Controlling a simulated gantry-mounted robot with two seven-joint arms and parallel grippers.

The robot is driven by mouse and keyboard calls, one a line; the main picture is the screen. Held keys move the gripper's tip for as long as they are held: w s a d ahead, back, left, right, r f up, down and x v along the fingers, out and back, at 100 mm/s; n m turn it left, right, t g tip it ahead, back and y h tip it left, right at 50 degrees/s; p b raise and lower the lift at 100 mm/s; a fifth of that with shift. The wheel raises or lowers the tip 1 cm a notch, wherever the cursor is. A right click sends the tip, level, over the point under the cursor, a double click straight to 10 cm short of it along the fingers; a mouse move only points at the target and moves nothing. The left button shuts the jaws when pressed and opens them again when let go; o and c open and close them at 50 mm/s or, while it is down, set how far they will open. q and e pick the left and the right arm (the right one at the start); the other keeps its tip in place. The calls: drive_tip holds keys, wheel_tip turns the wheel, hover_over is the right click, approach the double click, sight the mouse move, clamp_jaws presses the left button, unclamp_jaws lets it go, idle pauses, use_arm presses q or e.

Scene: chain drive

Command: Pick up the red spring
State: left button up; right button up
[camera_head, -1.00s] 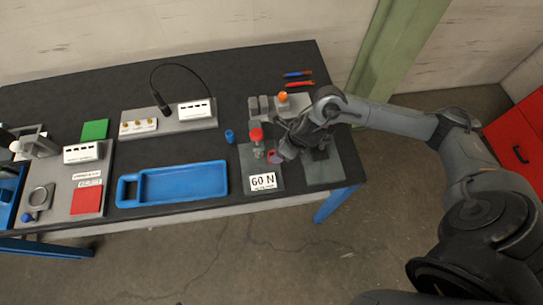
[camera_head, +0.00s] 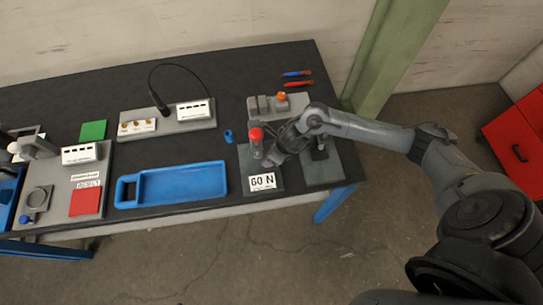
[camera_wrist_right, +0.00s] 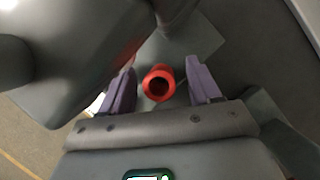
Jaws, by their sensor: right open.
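The red spring shows in the right wrist view as a short, hollow red cylinder (camera_wrist_right: 158,83), seen from above into its open end. My right gripper (camera_wrist_right: 162,82) is open, with its two purple fingers on either side of the spring. A gap shows on each side, so the fingers do not appear to touch it. My left gripper is not in view.
A small blue cylinder (camera_head: 228,136) and a blue tray (camera_head: 185,181) lie to the left. An orange-topped fixture (camera_head: 281,97) is behind.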

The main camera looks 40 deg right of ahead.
drive_tip(key=c, duration=1.1)
drive_tip(key=shift+r, duration=0.15)
